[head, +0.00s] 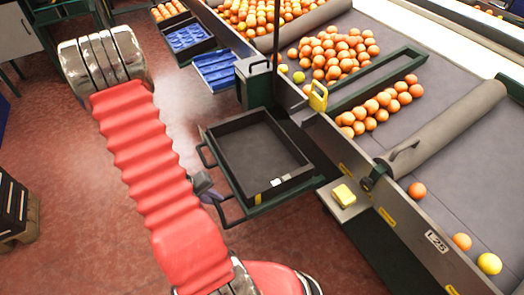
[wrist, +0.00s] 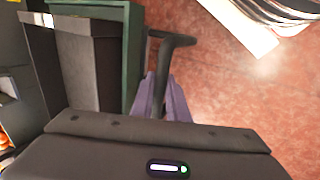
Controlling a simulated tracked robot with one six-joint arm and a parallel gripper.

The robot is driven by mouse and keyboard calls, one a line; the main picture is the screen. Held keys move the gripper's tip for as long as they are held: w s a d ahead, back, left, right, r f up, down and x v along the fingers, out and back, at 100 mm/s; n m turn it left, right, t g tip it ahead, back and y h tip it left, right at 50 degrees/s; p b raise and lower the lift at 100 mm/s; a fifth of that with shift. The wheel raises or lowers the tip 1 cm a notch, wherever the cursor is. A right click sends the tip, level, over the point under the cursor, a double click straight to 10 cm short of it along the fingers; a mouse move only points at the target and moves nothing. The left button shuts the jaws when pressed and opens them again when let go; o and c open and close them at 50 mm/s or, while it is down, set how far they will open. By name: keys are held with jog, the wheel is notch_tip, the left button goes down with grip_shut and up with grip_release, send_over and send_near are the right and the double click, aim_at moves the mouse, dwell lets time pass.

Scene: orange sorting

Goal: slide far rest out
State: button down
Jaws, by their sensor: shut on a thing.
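A green-framed rest (head: 285,199) sticks out from the side of the conveyor, with a dark empty tray (head: 246,125) lying on it. The rest has a dark green loop handle (head: 231,221) at its outer side; this handle also shows in the wrist view (wrist: 172,42). My gripper (head: 213,195) is at that handle, low beside the tray's near outer corner. In the wrist view, the pale purple fingers of my gripper (wrist: 162,88) are shut around the handle's bar. The fingertips' contact is partly hidden by the bar. I cannot tell from the picture whether this rest counts as the far one.
Blue trays (head: 215,70) stand along the conveyor farther back. A grey box (head: 254,80) stands beyond the tray. The conveyor (head: 450,180) carries many oranges. A yellow button box (head: 343,195) sits on its side. Red floor (head: 70,150) is open to the left.

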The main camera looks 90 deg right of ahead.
jog(key=shift+w+a+f, duration=0.1)
jog(key=shift+w+a, duration=0.45)
jog(key=shift+w, duration=0.35)
jog(key=shift+w+a, duration=0.55)
jog(key=shift+w, duration=0.35)
jog(key=c, duration=1.4)
grip_release()
jog(key=shift+o, duration=0.2)
notch_tip(320, 180, up, 7)
jog(key=shift+s, duration=0.15)
